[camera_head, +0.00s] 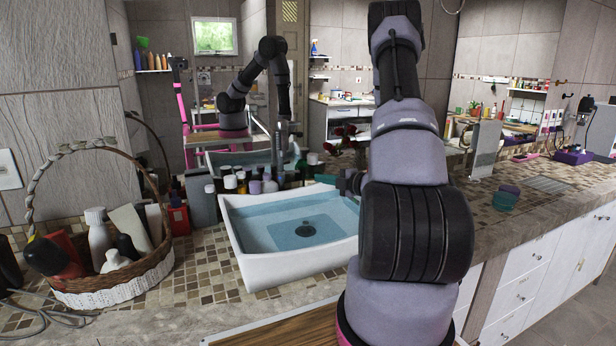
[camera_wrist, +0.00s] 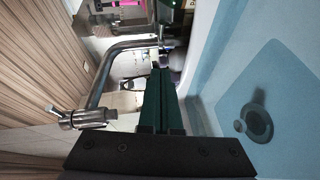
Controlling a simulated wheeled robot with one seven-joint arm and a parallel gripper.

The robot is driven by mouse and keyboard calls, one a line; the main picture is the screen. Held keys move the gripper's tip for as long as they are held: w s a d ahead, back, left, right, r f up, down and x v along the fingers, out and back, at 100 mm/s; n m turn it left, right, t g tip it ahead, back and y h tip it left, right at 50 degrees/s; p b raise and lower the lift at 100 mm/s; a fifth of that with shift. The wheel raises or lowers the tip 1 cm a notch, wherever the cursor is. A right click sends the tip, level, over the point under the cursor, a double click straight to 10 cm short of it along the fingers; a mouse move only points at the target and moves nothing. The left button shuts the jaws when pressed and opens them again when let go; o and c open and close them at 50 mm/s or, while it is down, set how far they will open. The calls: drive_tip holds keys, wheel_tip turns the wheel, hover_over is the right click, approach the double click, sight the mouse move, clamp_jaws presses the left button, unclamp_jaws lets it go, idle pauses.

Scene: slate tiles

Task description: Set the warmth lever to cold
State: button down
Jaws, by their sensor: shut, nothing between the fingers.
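The tap shows in the wrist view as a bent metal pipe (camera_wrist: 103,75) left of my fingers. A short metal cylinder with a small pin-like handle (camera_wrist: 54,112) sits at its lower left end; this looks like the warmth lever, but I cannot tell its setting. My gripper (camera_wrist: 160,72) has its dark green fingers together and empty, apart from that handle in the picture. In the head view my gripper (camera_head: 349,182) is at the back right rim of the basin, partly hidden by my arm.
The white basin (camera_head: 290,268) has a drain, also seen in the wrist view (camera_wrist: 257,123). Several bottles (camera_head: 255,186) crowd behind it. A wicker basket (camera_head: 118,285) stands at the left. A teal cup (camera_head: 503,200) is on the counter at right, with free tiles around it. A mirror backs the counter.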

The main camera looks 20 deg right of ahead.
approach(294, 172)
drive_tip(key=w+a, duration=0.2)
drive_tip(key=a, duration=0.3)
drive_tip(key=shift+w+d+f, duration=0.15)
drive_tip(key=shift+w+d, duration=0.15)
drive_tip(key=shift+w, duration=0.25)
drive_tip(key=shift+w+d+f, duration=0.1)
drive_tip(key=shift+w+d, duration=0.2)
drive_tip(key=shift+w, duration=0.3)
drive_tip(key=shift+w+d+f, duration=0.15)
drive_tip(key=shift+w+d, duration=0.15)
drive_tip(key=shift+w, duration=0.25)
drive_tip(key=shift+w+d+n+g+y, duration=0.35)
drive_tip(key=shift+n+y, duration=0.15)
drive_tip(key=shift+y, duration=0.1)
drive_tip(key=shift+w+d+n+g+y, duration=0.25)
drive_tip(key=shift+w+n+g+y, duration=0.15)
drive_tip(key=shift+w+n+y, duration=0.15)
drive_tip(key=shift+w+d+n+g+y, duration=0.25)
drive_tip(key=shift+w+n+g+y, duration=0.15)
drive_tip(key=shift+y, duration=0.25)
drive_tip(key=shift+s, duration=0.1)
